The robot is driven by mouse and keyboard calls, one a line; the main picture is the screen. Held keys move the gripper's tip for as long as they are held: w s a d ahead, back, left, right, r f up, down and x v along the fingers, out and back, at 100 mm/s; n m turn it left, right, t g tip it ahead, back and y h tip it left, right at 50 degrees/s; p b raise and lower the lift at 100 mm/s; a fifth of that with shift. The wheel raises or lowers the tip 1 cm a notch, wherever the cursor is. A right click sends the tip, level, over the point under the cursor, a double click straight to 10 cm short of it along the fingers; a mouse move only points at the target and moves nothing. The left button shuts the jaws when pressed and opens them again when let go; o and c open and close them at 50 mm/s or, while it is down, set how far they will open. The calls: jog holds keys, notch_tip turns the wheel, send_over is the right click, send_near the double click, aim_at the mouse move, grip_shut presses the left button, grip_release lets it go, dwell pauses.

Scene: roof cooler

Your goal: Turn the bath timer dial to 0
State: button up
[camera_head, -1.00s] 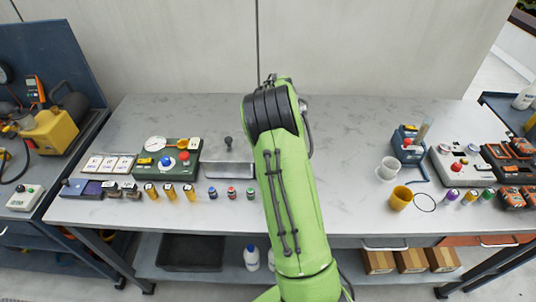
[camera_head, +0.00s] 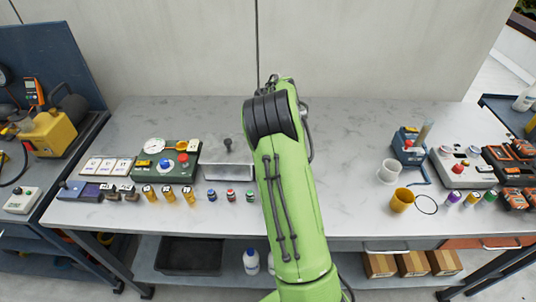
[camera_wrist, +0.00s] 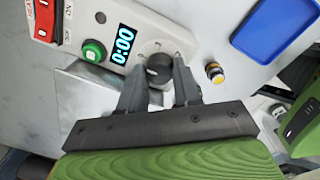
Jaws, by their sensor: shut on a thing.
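In the wrist view, the bath timer (camera_wrist: 149,21) is a pale panel with a lit display (camera_wrist: 122,45) reading 0:00. A green button (camera_wrist: 93,51) sits beside the display. The timer's dark round dial (camera_wrist: 158,68) lies between the fingertips of my gripper (camera_wrist: 161,72). The two fingers are shut on the dial, one on each side, and hide part of its edge. I cannot make out a pointer mark on the dial. In the head view, my green arm reaches over the middle of the bench and hides my gripper; I cannot make out the timer there.
In the wrist view, a red rocker switch (camera_wrist: 43,18) is at the upper left, a blue tray (camera_wrist: 276,28) at the upper right, and a small yellow-and-black item (camera_wrist: 214,73) beside the right finger. In the head view, bare bench (camera_head: 350,150) lies right of my arm.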

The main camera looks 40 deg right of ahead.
jog(key=o, duration=1.1)
jog(key=shift+c, duration=0.2)
notch_tip(320, 180, up, 16)
jog(key=p, duration=0.4)
jog(key=shift+s, duration=0.3)
jog(key=shift+f, duration=0.1)
jog(key=s+a+r+m+t, duration=0.2)
jog(key=s+a+r+m, duration=0.3)
jog(key=a, duration=0.3)
jog(key=s+a+r+m+t, duration=0.1)
jog(key=s+a+r+m, duration=0.4)
jog(key=a, duration=0.3)
jog(key=s+a+f+m+t, duration=0.1)
jog(key=s+m, duration=0.3)
jog(key=s, duration=0.4)
jog(key=s+a+f+m+t, duration=0.1)
jog(key=s+a+f+m, duration=0.2)
jog(key=s, duration=0.5)
jog(key=shift+s+a+f+m, duration=0.15)
jog(key=shift+a+m, duration=0.35)
jog(key=shift+a, duration=0.25)
